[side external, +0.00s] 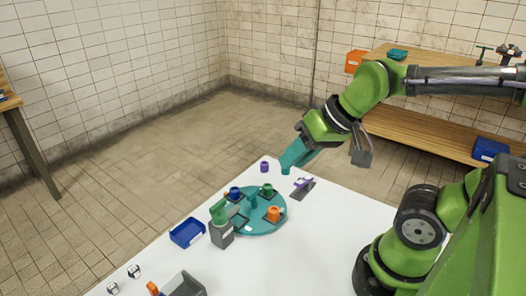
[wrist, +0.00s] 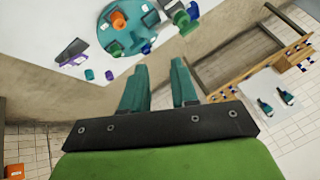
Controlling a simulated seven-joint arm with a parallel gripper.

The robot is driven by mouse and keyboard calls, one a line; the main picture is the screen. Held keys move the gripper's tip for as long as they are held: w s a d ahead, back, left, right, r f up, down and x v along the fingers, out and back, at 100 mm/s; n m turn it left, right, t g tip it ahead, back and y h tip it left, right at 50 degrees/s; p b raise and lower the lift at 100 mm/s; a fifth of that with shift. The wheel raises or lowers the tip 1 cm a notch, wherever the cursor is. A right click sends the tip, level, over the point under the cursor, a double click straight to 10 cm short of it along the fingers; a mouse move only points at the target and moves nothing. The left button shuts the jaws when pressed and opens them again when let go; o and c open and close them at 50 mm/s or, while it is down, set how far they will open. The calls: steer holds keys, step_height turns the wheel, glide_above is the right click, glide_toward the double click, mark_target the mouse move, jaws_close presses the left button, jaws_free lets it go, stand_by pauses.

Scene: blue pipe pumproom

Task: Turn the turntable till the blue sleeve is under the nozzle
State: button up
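The teal turntable (side external: 264,230) lies on the white table; it also shows at the top of the wrist view (wrist: 126,38). The blue sleeve (side external: 234,192) stands on its far left part, apart from the nozzle and beyond it in the side view. The green nozzle (side external: 218,211) sits on a grey post at the turntable's left edge. A green sleeve (side external: 267,188) and an orange sleeve (side external: 274,213) also stand on the turntable. A dark pad near the nozzle looks empty. My gripper (wrist: 158,76) is above and beyond the turntable, its teal fingers apart with nothing between them.
A purple sleeve (side external: 265,165) stands on the table behind the turntable. A purple piece with a dark plate (side external: 302,187) lies to its right. A blue tray (side external: 187,232) and a grey bin (side external: 184,286) are on the left. The table's right front is clear.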

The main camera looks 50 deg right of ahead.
steer(key=shift+o, duration=0.6)
steer(key=w+d+f+m+g, duration=0.1)
steer(key=w+m+g, duration=0.2)
steer(key=w, duration=0.5)
steer(key=shift+w+m+g+h, duration=0.3)
steer(key=shift+w+m, duration=0.05)
steer(key=shift+m, duration=0.25)
steer(key=m+g+h, duration=0.1)
steer(key=m+g, duration=0.2)
steer(key=m, duration=0.7)
glide_above(253, 191)
step_height(253, 191, down, 16)
steer(key=shift+f, duration=0.1)
jaws_close()
